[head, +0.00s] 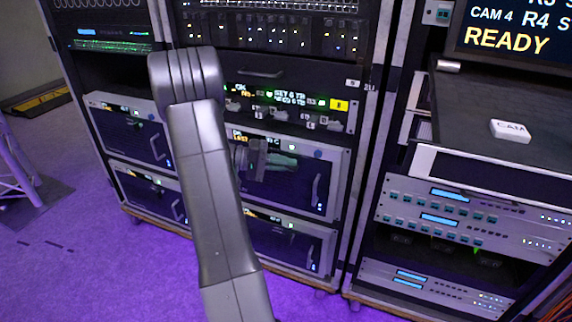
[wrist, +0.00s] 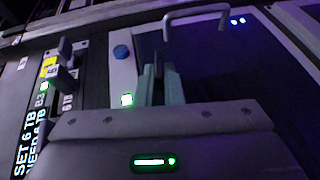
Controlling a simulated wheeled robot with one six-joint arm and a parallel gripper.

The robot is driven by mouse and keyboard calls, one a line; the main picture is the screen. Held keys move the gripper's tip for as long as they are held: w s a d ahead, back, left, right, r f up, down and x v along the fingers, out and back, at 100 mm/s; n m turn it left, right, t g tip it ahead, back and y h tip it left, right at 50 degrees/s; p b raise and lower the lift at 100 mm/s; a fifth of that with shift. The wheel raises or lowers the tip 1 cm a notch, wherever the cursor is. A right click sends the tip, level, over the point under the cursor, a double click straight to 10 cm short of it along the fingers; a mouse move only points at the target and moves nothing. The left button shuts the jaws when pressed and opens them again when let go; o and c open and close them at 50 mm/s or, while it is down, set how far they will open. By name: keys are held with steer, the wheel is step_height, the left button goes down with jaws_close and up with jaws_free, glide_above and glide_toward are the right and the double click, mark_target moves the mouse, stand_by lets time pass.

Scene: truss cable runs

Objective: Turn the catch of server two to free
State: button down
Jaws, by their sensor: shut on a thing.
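My gripper (head: 268,160) is at the front of the upper server unit (head: 335,172) in the middle rack, near its top edge. In the wrist view my gripper (wrist: 158,84) is shut on a small dark upright catch (wrist: 158,64) on that unit's front. The fingers hide most of the catch, so I cannot tell its exact angle. I cannot read the unit's number.
A pull handle (wrist: 196,20) stands out from the same unit. Above it is a panel with small levers and a display (head: 290,98). Another unit (head: 290,245) sits below. A white card (head: 510,129) lies on the right desk. Purple floor (head: 80,265) is open at left.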

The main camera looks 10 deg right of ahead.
steer(key=shift+f+n+g+h, duration=0.15)
steer(key=shift+n+g+h, duration=0.2)
steer(key=shift+h, duration=0.55)
steer(key=c, duration=1.6)
jaws_free()
steer(key=shift+o, duration=0.2)
steer(key=p+v, duration=0.3)
steer(key=v, duration=1.1)
steer(key=shift+f, duration=0.15)
steer(key=shift+s+d, duration=0.1)
